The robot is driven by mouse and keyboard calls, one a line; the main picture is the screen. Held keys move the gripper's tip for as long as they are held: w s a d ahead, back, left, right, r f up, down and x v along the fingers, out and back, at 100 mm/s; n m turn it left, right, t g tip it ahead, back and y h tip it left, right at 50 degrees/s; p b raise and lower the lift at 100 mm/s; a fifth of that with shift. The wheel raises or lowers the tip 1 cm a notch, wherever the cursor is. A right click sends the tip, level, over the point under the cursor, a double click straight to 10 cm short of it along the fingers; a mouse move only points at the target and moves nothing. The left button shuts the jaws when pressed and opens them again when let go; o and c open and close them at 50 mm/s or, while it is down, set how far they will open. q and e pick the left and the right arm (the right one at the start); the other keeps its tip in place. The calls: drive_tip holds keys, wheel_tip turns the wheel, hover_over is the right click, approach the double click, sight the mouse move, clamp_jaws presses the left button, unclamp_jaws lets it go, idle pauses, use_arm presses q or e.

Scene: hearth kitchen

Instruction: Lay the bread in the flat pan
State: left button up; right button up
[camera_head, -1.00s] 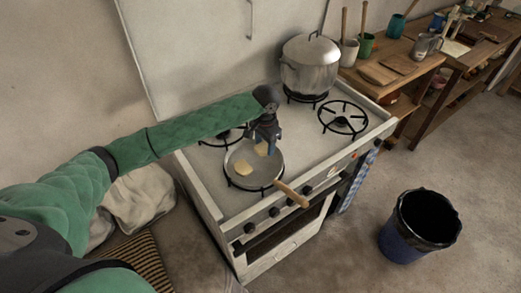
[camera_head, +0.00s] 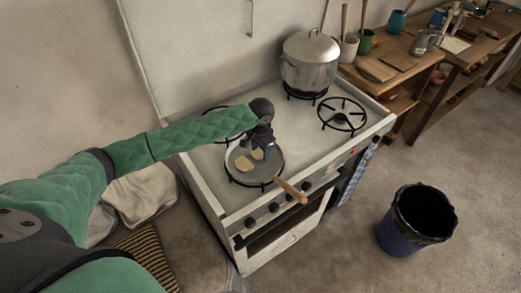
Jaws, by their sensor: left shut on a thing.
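The flat pan (camera_head: 267,178) sits on the front left burner of the stove, its wooden handle (camera_head: 291,190) pointing toward the front right. One piece of bread (camera_head: 244,164) lies in the left part of the pan. My left gripper (camera_head: 266,153) reaches down over the pan's far right part and is shut on a second piece of bread (camera_head: 257,155). That piece is low over the pan; I cannot tell whether it touches the pan's floor. The gripper partly hides it. My right gripper is not in view.
A large lidded pot (camera_head: 310,64) stands on the back right burner. The front right burner (camera_head: 343,114) is empty. A dark bin (camera_head: 419,219) stands on the floor at right. A wooden bench (camera_head: 400,75) with cups and boards runs behind it.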

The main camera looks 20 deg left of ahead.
sight(261, 153)
use_arm(q)
drive_tip(key=o, duration=0.9)
drive_tip(key=shift+o, duration=0.2)
drive_tip(key=shift+r+b, duration=0.4)
drive_tip(key=shift+r, duration=0.15)
wheel_tip(261, 153, up, 3)
drive_tip(key=shift+f+b, duration=0.1)
drive_tip(key=shift+b, duration=0.6)
wheel_tip(261, 153, up, 8)
drive_tip(key=b, duration=0.2)
drive_tip(key=shift+r+b, duration=0.2)
drive_tip(key=shift+b, duration=0.1)
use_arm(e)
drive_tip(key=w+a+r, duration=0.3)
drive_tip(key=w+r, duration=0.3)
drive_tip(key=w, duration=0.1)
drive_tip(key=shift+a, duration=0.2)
use_arm(q)
drive_tip(key=shift+f, duration=0.1)
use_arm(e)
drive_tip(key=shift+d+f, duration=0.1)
